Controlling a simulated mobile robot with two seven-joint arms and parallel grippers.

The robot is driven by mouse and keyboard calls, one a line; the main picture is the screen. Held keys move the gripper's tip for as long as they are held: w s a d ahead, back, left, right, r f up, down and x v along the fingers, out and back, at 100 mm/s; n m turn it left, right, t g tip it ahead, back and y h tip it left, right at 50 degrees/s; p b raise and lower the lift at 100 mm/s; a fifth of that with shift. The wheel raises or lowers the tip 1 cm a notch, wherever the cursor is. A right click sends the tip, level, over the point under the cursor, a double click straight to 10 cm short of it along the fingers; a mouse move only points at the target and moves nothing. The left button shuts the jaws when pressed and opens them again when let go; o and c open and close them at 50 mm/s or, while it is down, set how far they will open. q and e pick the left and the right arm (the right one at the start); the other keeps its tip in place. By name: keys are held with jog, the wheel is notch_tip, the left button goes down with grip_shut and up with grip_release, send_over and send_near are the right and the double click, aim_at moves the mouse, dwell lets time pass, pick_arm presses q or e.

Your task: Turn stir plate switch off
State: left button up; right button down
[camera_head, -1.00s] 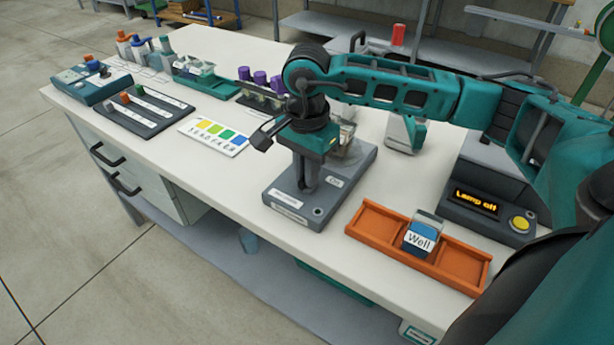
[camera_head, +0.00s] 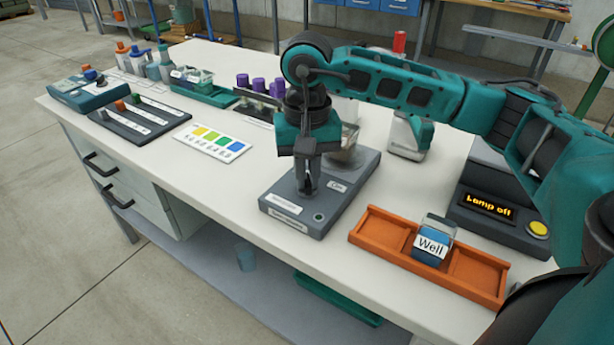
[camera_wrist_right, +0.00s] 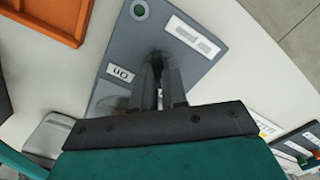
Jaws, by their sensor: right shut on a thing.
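The stir plate (camera_head: 348,207) is a grey box near the front edge of the bench, with a beaker (camera_head: 350,142) on its rear part. My right gripper (camera_head: 307,190) points down onto the plate's front part and is shut on the stir plate switch, which its fingers hide. An "On" label (camera_head: 338,187) lies to the right of the fingers; it also shows in the right wrist view (camera_wrist_right: 121,73). A small round button or light (camera_head: 319,217) sits at the plate's front corner and looks green in the wrist view (camera_wrist_right: 139,9). My left gripper is out of view.
An orange tray (camera_head: 376,232) holding a blue "Well" block (camera_head: 432,240) stands to the right. Behind it is a dark box with a "Lamp off" display (camera_head: 488,207) and yellow button (camera_head: 538,229). A colour chart (camera_head: 213,141) and purple-capped vials (camera_head: 258,82) stand left.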

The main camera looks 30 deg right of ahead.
aim_at(307, 180)
jog(key=shift+n, duration=0.5)
jog(key=c, duration=1.2)
grip_release()
jog(key=shift+o, duration=0.2)
notch_tip(307, 180, up, 13)
jog(key=p, duration=0.2)
jog(key=shift+f, duration=0.1)
